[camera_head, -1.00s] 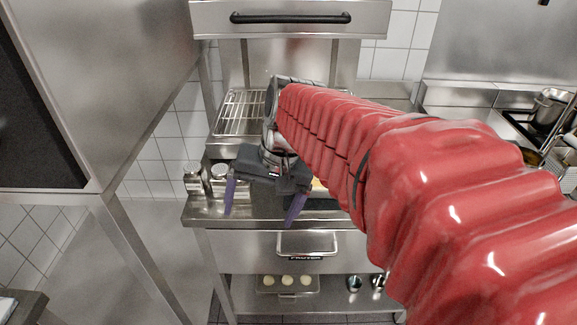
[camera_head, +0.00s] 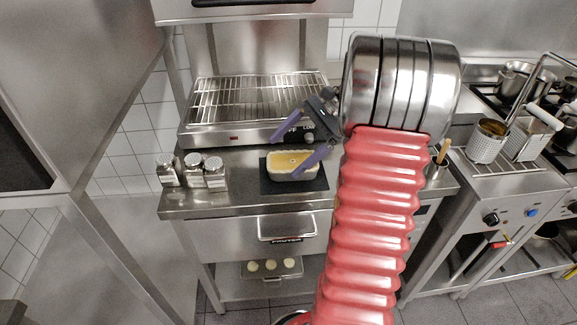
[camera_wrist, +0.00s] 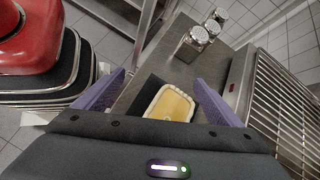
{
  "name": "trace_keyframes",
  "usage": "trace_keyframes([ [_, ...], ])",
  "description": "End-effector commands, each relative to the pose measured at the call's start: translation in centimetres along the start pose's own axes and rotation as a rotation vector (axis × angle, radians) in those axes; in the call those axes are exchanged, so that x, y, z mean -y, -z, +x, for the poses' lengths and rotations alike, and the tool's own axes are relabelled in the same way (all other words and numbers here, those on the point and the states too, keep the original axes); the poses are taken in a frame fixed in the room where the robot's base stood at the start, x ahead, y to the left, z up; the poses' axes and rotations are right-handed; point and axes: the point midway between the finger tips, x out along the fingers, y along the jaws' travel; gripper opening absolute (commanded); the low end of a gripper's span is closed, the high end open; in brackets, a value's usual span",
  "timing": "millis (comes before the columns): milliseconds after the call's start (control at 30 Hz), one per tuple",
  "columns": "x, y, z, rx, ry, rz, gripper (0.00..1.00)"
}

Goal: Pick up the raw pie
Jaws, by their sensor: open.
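The raw pie (camera_head: 292,160), pale yellow in a whitish rectangular dish, sits on a dark mat (camera_head: 315,183) on the steel counter. It also shows in the wrist view (camera_wrist: 171,104), between and beyond the purple fingers. My gripper (camera_head: 285,158) is open and empty. In the wrist view (camera_wrist: 158,76) the fingers stand on either side of the pie. I cannot tell the height of the fingertips over it.
A steel grill with a wire rack (camera_head: 250,100) stands right behind the pie. Several metal shakers (camera_head: 192,170) stand left on the counter. Below are a drawer (camera_head: 285,228) and a tray of dough rounds (camera_head: 290,268). Fryer baskets (camera_head: 488,142) are at the right.

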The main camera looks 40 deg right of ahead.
Motion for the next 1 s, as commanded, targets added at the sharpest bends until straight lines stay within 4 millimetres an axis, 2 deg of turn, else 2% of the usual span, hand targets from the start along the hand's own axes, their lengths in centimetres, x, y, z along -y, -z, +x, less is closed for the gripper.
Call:
trace_keyframes([
  [33,0.1,1.7,-0.8,0.031,0.025,0.05,0.89],
  [300,-0.1,9.0,-4.8,0.201,0.157,0.275,0.89],
  [500,-1.0,13.0,-7.0,0.297,0.23,0.38,0.89],
  [633,-1.3,13.8,-7.6,0.322,0.248,0.402,0.89],
  [1000,-1.2,13.8,-7.5,0.323,0.248,0.404,0.89],
])
